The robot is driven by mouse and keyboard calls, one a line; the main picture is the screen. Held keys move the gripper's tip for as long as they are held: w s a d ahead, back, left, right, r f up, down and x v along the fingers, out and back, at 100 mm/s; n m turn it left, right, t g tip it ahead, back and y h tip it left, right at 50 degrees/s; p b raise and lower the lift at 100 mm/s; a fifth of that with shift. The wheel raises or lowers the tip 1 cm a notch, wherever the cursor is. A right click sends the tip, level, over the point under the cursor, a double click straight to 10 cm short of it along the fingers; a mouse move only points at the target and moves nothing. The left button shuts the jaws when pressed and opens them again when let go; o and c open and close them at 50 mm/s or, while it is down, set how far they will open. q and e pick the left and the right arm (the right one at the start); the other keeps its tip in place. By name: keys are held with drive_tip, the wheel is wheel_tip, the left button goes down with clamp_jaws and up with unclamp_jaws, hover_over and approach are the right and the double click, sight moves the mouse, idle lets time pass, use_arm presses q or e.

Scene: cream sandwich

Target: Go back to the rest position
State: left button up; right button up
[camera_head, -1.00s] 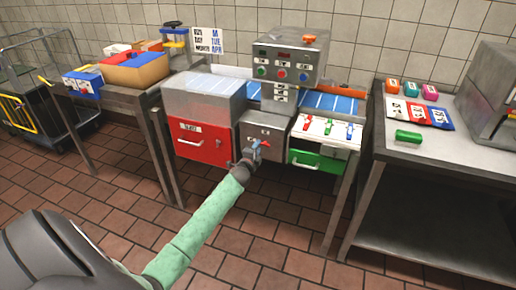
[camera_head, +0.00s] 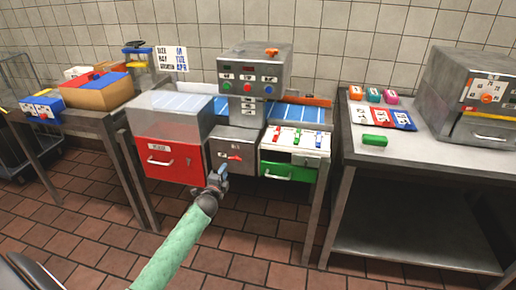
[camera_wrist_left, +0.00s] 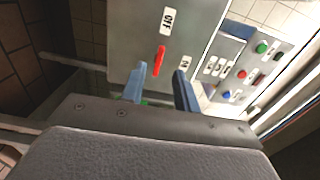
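My left gripper (camera_head: 220,174) is in front of the grey switch box (camera_head: 224,144) at the middle of the machine. Its fingers are apart and empty; the left wrist view shows them (camera_wrist_left: 160,88) with a gap between. The red switch lever (camera_head: 235,157) is on the box's front, a little beyond the fingertips. In the left wrist view the lever (camera_wrist_left: 159,60) lies ahead of the gap, between the OFF and ON labels. The fingers look clear of it. My right gripper is not in view.
A red drawer (camera_head: 172,161) is left of the switch box and a green drawer (camera_head: 287,173) right of it. A steel table (camera_head: 420,155) stands at the right, with a green block (camera_head: 374,140). The tiled floor in front is clear.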

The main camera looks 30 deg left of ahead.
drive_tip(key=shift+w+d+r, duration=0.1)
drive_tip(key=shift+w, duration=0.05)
use_arm(q)
drive_tip(key=shift+n, duration=0.3)
drive_tip(key=s+a+f+n+g+y, duration=0.25)
drive_tip(key=n+g, duration=0.25)
drive_tip(key=n, duration=0.3)
drive_tip(key=s+d+f+n+g+h, duration=0.1)
drive_tip(key=s+d+n+g+h, duration=0.15)
drive_tip(key=s+d, duration=0.9)
drive_tip(key=s+d+f+n+g+h, duration=0.15)
drive_tip(key=s+d+g, duration=0.25)
drive_tip(key=s+d, duration=0.7)
drive_tip(key=s+d+f+g+h+p, duration=0.1)
drive_tip(key=s+d+g+h, duration=0.1)
drive_tip(key=s+d, duration=0.7)
drive_tip(key=s+d+f+g+h+p, duration=0.1)
drive_tip(key=s+d+f+h, duration=0.1)
drive_tip(key=s+d, duration=0.7)
drive_tip(key=s, duration=0.3)
drive_tip(key=shift+s+d+f+g+h, duration=0.2)
drive_tip(key=shift+d+f+g+h, duration=0.05)
drive_tip(key=shift+d+g+h, duration=0.1)
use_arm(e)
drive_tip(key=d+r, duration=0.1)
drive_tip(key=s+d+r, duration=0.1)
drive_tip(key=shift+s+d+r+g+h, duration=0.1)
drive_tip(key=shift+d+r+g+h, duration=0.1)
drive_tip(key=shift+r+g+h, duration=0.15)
